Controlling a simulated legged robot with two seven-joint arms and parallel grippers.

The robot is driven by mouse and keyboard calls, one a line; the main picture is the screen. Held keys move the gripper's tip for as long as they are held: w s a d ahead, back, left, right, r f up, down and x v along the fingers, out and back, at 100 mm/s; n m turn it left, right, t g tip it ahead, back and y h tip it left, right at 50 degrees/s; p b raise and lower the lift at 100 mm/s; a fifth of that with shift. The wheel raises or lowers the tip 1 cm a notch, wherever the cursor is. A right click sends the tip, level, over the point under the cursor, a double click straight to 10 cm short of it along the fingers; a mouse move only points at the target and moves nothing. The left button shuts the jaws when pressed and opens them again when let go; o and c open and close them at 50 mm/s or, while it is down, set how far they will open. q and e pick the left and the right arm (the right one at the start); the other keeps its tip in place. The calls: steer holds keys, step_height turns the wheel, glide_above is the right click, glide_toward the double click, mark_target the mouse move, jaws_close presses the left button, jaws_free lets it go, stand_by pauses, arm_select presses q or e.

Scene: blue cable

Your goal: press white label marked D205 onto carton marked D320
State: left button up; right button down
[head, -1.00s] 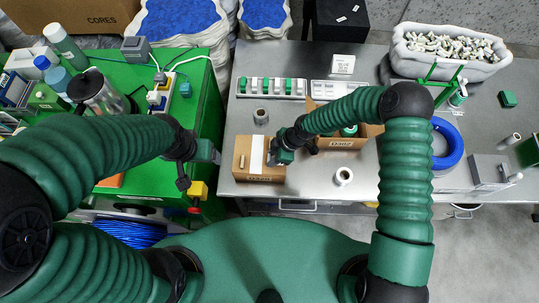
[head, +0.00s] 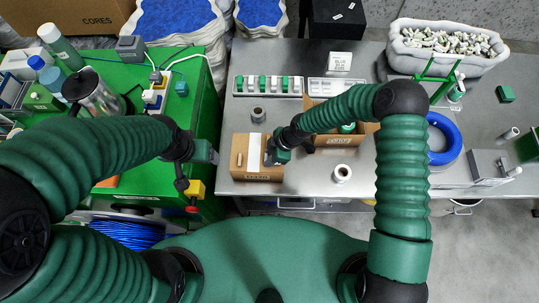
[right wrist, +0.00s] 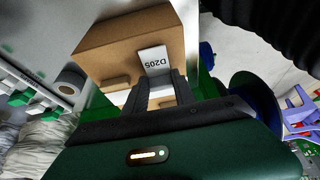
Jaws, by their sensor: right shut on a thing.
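The brown carton (head: 240,165) sits near the front left edge of the metal table; its printed mark is too small to read surely. A white strip (head: 254,145) shows against its top. My right gripper (head: 269,156) is at the carton's right side. In the right wrist view, my right gripper (right wrist: 153,88) is shut on the white label (right wrist: 154,60), whose D205 mark is readable. The label lies over the carton (right wrist: 115,42); I cannot tell whether it touches. My left gripper (head: 205,152) is by the green bench's edge, its jaws unclear.
A second open carton (head: 345,139) stands right of my right gripper.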

steer(key=shift+a+f+b, duration=0.35)
steer(key=shift+a, duration=0.4)
arm_select(q)
steer(key=shift+a+f, duration=0.45)
steer(key=shift+a, duration=0.15)
arm_select(e)
steer(key=shift+d, duration=0.1)
arm_select(q)
steer(key=shift+d, duration=0.1)
arm_select(e)
steer(key=shift+d, duration=0.1)
arm_select(q)
steer(key=shift+d, duration=0.3)
arm_select(e)
steer(key=shift+d, duration=0.15)
arm_select(q)
steer(key=shift+a+f, duration=0.1)
steer(key=shift+a, duration=0.15)
arm_select(e)
steer(key=shift+a+f, duration=0.15)
steer(key=shift+a, duration=0.05)
arm_select(q)
steer(key=shift+s+f+b, duration=0.1)
steer(key=shift+f+b, duration=0.15)
steer(key=shift+b, duration=0.15)
arm_select(e)
steer(key=shift+s+d+f, duration=0.15)
steer(key=c, duration=1.3)
jaws_free()
steer(key=shift+c, duration=0.2)
